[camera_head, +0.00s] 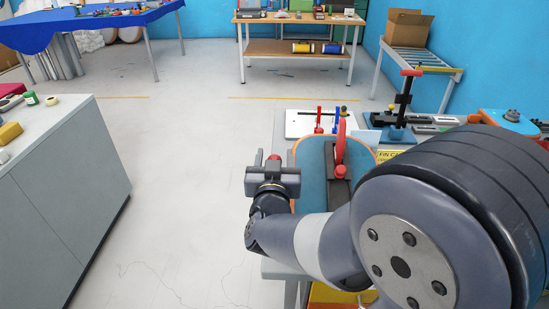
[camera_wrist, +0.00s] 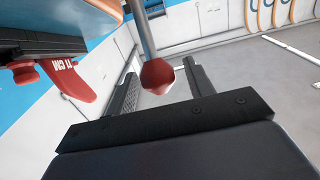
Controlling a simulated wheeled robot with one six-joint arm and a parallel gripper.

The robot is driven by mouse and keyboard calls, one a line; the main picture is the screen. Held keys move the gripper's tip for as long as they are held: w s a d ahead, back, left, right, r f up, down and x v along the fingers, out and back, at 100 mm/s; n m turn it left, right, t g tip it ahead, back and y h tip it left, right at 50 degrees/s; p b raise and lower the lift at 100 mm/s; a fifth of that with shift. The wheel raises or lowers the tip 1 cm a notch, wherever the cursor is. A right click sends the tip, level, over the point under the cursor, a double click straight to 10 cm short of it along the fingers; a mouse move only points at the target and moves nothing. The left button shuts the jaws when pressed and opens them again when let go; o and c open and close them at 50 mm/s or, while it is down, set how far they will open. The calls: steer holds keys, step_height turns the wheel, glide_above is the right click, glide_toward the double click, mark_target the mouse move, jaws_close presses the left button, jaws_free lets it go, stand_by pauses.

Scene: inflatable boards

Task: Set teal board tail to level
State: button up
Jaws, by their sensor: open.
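The teal board (camera_head: 312,158) with an orange rim lies on a bench beyond my arm, and my arm hides part of it. A red fin (camera_head: 341,145) stands upright on a dark base on the board; a red fin with white lettering (camera_wrist: 72,80) also shows in the wrist view. My gripper (camera_head: 273,164) is at the board's left side with its fingers apart. A red knob (camera_wrist: 157,75) on a grey rod (camera_wrist: 144,36) shows between the open fingers in the wrist view. I cannot tell whether they touch it.
A white tray (camera_head: 306,124) with red and blue upright tools lies behind the board. A black clamp with a red handle (camera_head: 404,98) stands to its right. A grey cabinet (camera_head: 62,180) stands at the left. The floor between cabinet and bench is clear.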

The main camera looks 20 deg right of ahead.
jaws_close()
stand_by(0.5)
